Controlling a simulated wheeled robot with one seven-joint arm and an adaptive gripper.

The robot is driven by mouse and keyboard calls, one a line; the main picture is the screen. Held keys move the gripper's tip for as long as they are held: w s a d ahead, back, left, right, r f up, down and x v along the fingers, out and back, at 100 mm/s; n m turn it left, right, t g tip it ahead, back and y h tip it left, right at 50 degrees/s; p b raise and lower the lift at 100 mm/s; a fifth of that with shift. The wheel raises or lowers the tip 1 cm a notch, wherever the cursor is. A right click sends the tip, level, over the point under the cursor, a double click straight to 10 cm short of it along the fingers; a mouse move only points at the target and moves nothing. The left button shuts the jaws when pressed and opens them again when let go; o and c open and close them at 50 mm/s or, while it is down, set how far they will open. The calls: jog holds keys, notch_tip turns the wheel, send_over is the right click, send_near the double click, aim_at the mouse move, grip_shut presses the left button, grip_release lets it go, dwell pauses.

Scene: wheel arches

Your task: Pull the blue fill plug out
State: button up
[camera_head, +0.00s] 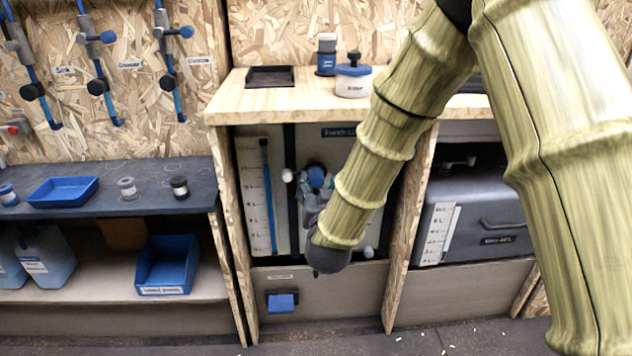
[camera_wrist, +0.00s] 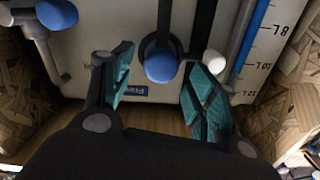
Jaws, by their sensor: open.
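A round blue plug (camera_wrist: 163,66) sits in a dark ring on the pale fresh-water tank (camera_wrist: 110,30), between the spread fingers of my gripper (camera_wrist: 164,85) in the wrist view. The fingers have teal pads, and I see no grip on the plug. In the head view, the plug (camera_head: 316,177) shows just above my gripper (camera_head: 312,200), which is inside the middle bay at the tank front. My arm hides the tank's right part there. I cannot tell the exact gap in depth.
A white knob (camera_wrist: 214,62) is close beside one finger. A second blue knob (camera_wrist: 57,14) on a grey fitting is at upper left in the wrist view. A level gauge (camera_head: 268,195) runs down the tank's left. Wooden posts (camera_head: 232,230) and the counter (camera_head: 290,103) frame the bay.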

aim_at(317, 181)
jog(key=shift+w+a+b, duration=0.15)
jog(key=shift+w+b, duration=0.25)
jog(key=shift+w, duration=1.7)
grip_shut()
jog(key=s, duration=0.2)
jog(key=s+p, duration=0.1)
jog(key=s, duration=0.1)
jog(key=shift+s+d, duration=0.2)
jog(key=shift+s, duration=0.15)
jog(key=shift+s+f, duration=0.1)
jog(key=shift+f, duration=0.05)
grip_release()
jog(key=shift+s, duration=0.15)
